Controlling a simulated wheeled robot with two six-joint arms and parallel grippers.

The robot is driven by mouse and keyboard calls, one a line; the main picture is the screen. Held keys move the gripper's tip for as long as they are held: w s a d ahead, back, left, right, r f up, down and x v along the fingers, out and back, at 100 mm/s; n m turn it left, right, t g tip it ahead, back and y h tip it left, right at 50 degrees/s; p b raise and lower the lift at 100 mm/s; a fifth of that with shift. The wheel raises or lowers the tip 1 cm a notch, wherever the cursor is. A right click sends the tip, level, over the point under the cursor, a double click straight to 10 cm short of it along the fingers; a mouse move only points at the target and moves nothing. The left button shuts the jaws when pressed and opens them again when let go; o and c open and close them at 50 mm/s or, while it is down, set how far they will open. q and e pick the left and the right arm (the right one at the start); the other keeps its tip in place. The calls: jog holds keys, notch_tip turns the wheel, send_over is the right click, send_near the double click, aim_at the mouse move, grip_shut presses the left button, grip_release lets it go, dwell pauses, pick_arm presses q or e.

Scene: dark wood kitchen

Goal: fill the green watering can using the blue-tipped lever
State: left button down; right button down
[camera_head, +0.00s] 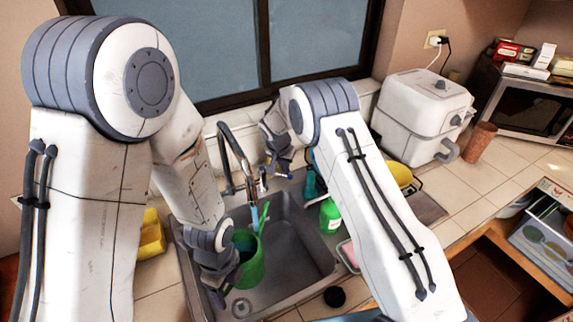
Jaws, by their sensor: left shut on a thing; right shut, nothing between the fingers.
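The green watering can (251,262) is in the sink basin, under the tap. My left gripper (228,281) is shut on its left side. A thin green part of the can rises toward the tap. The dark curved tap (222,150) ends just above the can. A pale blue streak (254,217) runs from its outlet down to the can and looks like water. My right gripper (277,168) is shut and empty beside the tap, close to a small blue tip (290,176) that seems to be the lever's. Whether they touch cannot be told.
The grey sink (300,255) has free room right of the can. A green bottle (330,216) stands at its right rim, partly behind my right arm. A yellow thing (152,235) lies left of it. A white appliance (420,115) and a microwave (525,110) stand right.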

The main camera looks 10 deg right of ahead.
dwell(0.4)
jog(key=shift+s+a+m, duration=0.1)
jog(key=shift+s+m, duration=0.1)
jog(key=shift+m, duration=0.1)
jog(key=shift+s, duration=0.1)
jog(key=shift+s+a+m+h, duration=0.25)
jog(key=shift+s+m+h, duration=0.15)
jog(key=shift+m, duration=0.4)
jog(key=shift+s+a+m+g+h, duration=0.3)
jog(key=shift+s+a+m+g, duration=0.3)
jog(key=shift+s+a+m, duration=1.05)
jog(key=shift+w, duration=0.15)
